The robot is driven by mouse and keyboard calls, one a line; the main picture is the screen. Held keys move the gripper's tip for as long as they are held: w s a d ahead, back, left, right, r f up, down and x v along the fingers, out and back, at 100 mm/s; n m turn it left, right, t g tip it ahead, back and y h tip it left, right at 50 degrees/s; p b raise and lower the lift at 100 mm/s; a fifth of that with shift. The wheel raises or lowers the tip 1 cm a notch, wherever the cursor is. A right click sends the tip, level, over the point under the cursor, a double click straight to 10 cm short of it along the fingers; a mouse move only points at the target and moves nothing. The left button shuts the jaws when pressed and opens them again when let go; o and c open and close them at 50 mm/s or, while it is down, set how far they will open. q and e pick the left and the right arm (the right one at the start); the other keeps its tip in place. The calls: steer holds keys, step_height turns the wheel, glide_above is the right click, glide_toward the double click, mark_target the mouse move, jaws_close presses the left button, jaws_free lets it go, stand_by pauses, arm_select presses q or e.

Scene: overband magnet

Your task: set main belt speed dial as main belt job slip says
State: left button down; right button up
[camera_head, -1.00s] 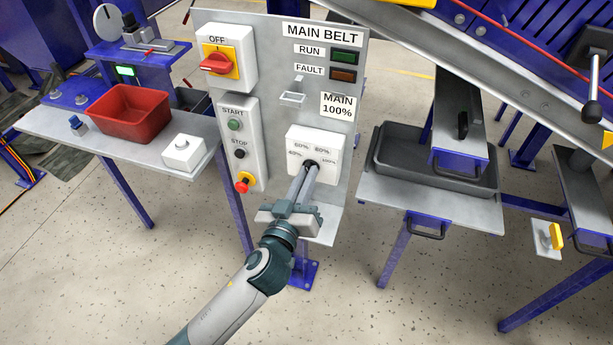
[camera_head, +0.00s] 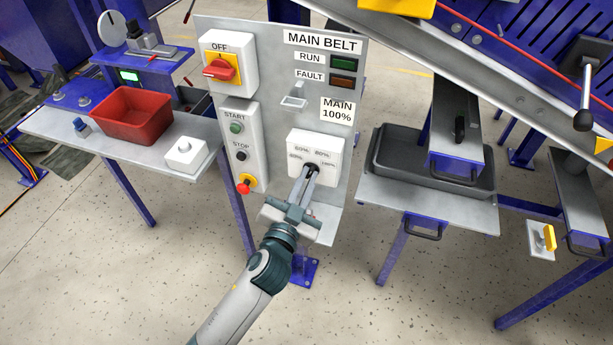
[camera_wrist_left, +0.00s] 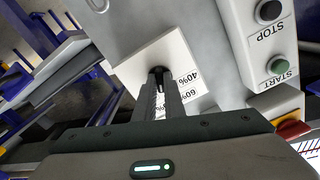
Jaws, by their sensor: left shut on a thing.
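The main belt speed dial is a small dark knob (camera_head: 311,168) on a white box (camera_head: 329,150) marked 40%, 60%, 80% and 100%. The job slip (camera_head: 337,110) above it reads MAIN 100%. My left gripper (camera_head: 309,173) reaches up from below and is shut on the knob. The left wrist view shows its fingers (camera_wrist_left: 160,82) at the knob, with the 40% and 60% marks beside them. The fingers hide most of the knob, so I cannot tell which mark it points to. My right gripper is not in view.
On the same panel are a red OFF switch (camera_head: 220,69), a green START button (camera_head: 236,128), a STOP button (camera_head: 241,156) and a red mushroom button (camera_head: 244,186). A table with a red bin (camera_head: 131,117) stands left.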

arm_select(q)
steer(key=shift+r+m+p, duration=0.15)
steer(key=shift+m+p, duration=1)
steer(key=shift+m, duration=2.55)
steer(key=c, duration=1.8)
jaws_free()
steer(key=shift+c, duration=0.2)
steer(key=shift+s, duration=0.1)
